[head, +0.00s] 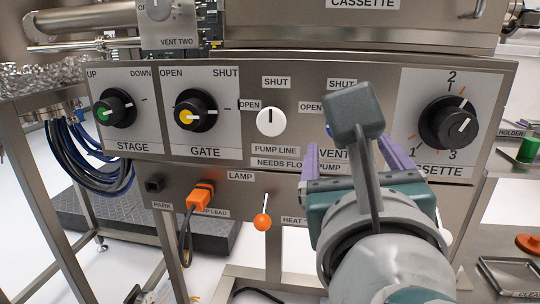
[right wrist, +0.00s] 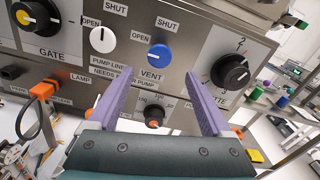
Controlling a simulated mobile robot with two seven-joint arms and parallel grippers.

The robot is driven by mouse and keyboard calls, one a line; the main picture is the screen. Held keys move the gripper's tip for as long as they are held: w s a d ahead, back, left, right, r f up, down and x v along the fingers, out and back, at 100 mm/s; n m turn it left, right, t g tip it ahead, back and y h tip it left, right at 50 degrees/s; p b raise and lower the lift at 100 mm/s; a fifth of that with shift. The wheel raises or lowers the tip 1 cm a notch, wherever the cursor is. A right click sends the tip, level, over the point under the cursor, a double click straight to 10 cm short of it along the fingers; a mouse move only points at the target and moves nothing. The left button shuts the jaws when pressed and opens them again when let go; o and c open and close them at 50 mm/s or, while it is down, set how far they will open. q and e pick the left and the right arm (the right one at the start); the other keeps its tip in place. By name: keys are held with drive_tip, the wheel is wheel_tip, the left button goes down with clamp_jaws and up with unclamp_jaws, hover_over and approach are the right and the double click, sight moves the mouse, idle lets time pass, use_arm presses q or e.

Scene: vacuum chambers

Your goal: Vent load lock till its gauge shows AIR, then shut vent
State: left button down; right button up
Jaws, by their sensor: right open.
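The blue VENT knob (right wrist: 159,57) shows in the right wrist view, with OPEN lettered at its left and SHUT above it. I cannot tell how far the fingertips are from the panel. No gauge reading AIR is visible. My left gripper is out of view.
The white PUMP LINE knob (head: 270,122) is left of VENT, its mark upward toward SHUT. The CASSETTE knob (head: 449,123) is to the right. GATE (head: 195,111) and STAGE (head: 115,109) knobs are further left. An orange-tipped lever (head: 262,221) and orange plug (head: 201,194) sit below.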

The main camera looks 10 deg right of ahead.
drive_tip(key=b+x, duration=0.1)
drive_tip(key=x, duration=0.9)
drive_tip(key=shift+f+b, duration=0.1)
drive_tip(key=shift+b, duration=0.2)
drive_tip(key=shift+a, duration=0.1)
clamp_jaws()
